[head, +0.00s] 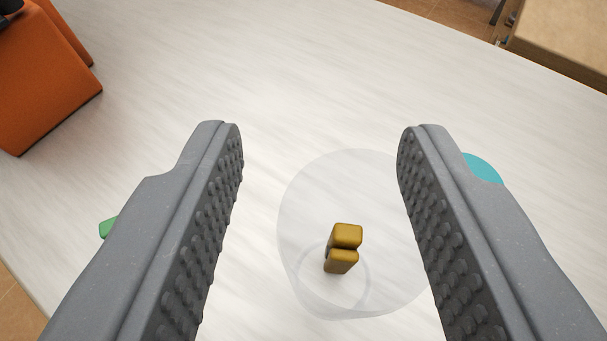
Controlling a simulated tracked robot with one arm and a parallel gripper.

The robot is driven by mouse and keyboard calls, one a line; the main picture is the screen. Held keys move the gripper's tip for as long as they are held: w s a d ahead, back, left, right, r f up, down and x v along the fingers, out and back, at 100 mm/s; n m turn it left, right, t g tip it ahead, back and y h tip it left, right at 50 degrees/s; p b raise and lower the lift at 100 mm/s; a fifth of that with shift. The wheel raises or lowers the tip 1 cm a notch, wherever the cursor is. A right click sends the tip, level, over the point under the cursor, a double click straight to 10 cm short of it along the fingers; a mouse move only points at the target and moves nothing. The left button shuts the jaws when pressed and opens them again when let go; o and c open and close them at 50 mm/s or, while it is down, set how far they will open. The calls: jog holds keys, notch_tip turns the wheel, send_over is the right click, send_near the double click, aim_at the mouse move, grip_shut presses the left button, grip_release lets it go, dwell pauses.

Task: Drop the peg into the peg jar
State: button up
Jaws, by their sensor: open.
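A clear, see-through jar (302,205) stands on the pale table, low and right of centre in the head view. A small yellow-brown peg (342,249) shows inside the jar's outline, near its base. It looks split into two blocks by a dark groove. My gripper (320,135) is wide open, with one studded finger on each side of the picture. Nothing is held between the fingers. The jar and peg appear between the fingers, and the right finger covers a little of the jar's right side. I cannot tell how high the gripper is above the jar.
An orange block-like object (45,80) stands at the upper left. A green piece (107,228) is partly hidden by the left finger, and a teal round thing (484,168) by the right one. A cardboard-coloured box (565,40) is at the upper right. The table's (310,70) upper middle is clear.

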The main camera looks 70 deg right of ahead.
jog(key=p+v, duration=0.3)
jog(key=v, duration=0.9)
jog(key=w+a+r+t+y, duration=0.25)
jog(key=w+r+t, duration=0.55)
jog(key=r, duration=0.8)
jog(key=w+a+r+n+t+y, duration=0.1)
jog(key=a+r+n+t+y, duration=0.2)
jog(key=r, duration=0.5)
jog(key=w+a+r+n+t+y, duration=0.1)
jog(key=a+r+t, duration=0.2)
jog(key=a+r, duration=0.35)
jog(key=s+a+r+n+t+y, duration=0.1)
jog(key=s+a+r+n+y, duration=0.3)
jog(key=r, duration=0.3)
jog(key=s+a+r+n+y, duration=0.4)
jog(key=r, duration=0.3)
jog(key=s+n+g+h, duration=0.1)
jog(key=s+n+g, duration=0.1)
jog(key=s, duration=0.9)
jog(key=shift+s+d+n+g+h, duration=0.3)
jog(key=shift+d+g+h, duration=0.1)
jog(key=shift+g, duration=0.4)
